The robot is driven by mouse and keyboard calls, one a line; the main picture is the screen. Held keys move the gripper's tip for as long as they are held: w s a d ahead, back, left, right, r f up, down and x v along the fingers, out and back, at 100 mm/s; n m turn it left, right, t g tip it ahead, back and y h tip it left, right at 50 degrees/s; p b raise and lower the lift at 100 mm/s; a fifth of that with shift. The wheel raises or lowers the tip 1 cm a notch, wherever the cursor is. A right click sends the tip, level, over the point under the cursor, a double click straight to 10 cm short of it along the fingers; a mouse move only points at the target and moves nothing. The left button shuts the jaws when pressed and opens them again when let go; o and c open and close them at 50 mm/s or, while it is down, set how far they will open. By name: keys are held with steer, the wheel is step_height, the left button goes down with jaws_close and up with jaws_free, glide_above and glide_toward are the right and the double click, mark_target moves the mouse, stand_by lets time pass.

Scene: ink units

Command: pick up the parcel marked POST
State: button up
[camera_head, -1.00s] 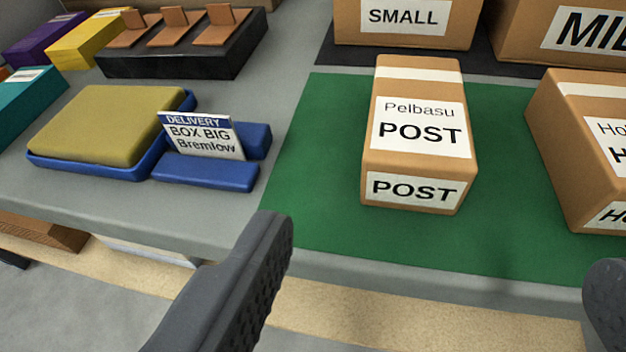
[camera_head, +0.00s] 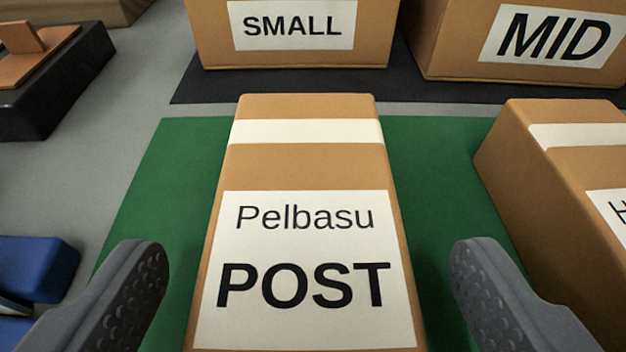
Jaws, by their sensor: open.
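The parcel marked POST (camera_head: 308,170) is a brown box with a white strip across its top and a white label reading "Pelbasu POST". It lies on the green mat (camera_head: 150,200) in the middle of the view, and its near end is cut off by the bottom edge. My gripper (camera_head: 308,262) is open, with one dark grey finger to the left of the parcel and the other to its right. Green mat shows between each finger and the parcel, so neither appears to touch it.
Another brown parcel (camera_head: 510,150) lies close on the right, near my right finger. Boxes marked SMALL (camera_head: 290,55) and MID (camera_head: 450,50) stand behind on a dark mat (camera_head: 280,86). A blue object (camera_head: 40,268) and a black stand (camera_head: 60,85) are at left.

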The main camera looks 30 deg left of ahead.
mark_target(307, 243)
steer(key=shift+x, duration=1.55)
steer(key=c, duration=1.2)
steer(key=shift+r, duration=0.1)
steer(key=shift+r, duration=0.85)
step_height(307, 243, up, 2)
steer(key=shift+p, duration=0.55)
steer(key=s+b, duration=0.1)
steer(key=s, duration=0.4)
steer(key=s+b, duration=0.2)
steer(key=s, duration=0.3)
steer(key=s+r+b, duration=0.1)
steer(key=s+b, duration=0.1)
steer(key=s, duration=0.4)
steer(key=shift+d+r, duration=0.1)
steer(key=shift+d, duration=0.15)
